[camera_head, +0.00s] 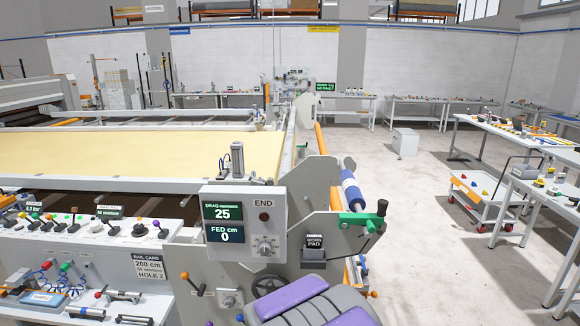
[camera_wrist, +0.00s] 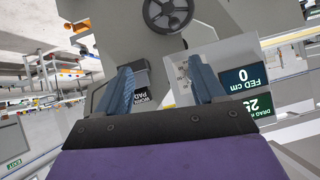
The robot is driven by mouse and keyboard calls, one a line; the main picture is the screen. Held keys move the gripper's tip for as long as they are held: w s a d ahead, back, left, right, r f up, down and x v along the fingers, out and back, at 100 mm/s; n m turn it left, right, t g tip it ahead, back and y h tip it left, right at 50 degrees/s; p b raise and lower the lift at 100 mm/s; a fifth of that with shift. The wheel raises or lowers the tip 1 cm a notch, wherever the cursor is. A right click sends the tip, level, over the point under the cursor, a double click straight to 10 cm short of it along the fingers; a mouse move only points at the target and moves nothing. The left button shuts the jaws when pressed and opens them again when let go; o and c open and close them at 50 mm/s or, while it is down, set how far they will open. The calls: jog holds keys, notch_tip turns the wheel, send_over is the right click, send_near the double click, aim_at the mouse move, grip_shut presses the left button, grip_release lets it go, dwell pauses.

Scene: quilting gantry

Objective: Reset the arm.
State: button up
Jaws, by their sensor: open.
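My gripper (camera_wrist: 163,84) shows in the wrist view with its two blue fingers apart and nothing between them. The wrist view is upside down. Beyond the fingers are a grey machine panel, a dark handwheel (camera_wrist: 168,12) and the dark WORN PAD label (camera_wrist: 143,97), partly hidden by the left finger. The drag and feed display (camera_wrist: 245,78) is right of the right finger. In the head view, grey and purple parts of my own body (camera_head: 300,305) fill the bottom middle; I cannot make out the gripper's fingers there.
The control box (camera_head: 243,224) reads 25 and 0. A green lever with a black knob (camera_head: 365,218) and a blue roller (camera_head: 351,188) jut out beside it. A shelf of knobs (camera_head: 90,228) is at left. A trolley (camera_head: 480,192) and tables stand at right, with clear floor (camera_head: 425,240) between.

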jog(key=s+d+r+g, duration=0.2)
jog(key=s+d+g, duration=0.2)
jog(key=s, duration=0.9)
jog(key=s+d+r+g, duration=0.2)
jog(key=s+d+g, duration=0.2)
jog(key=s, duration=1)
jog(key=s+d+r+n+g, duration=0.1)
jog(key=s+d+r+g, duration=0.2)
jog(key=s+d, duration=0.5)
jog(key=s+g+b, duration=0.1)
jog(key=s, duration=0.4)
jog(key=shift+s+d+g+h, duration=0.3)
jog(key=shift+s, duration=0.1)
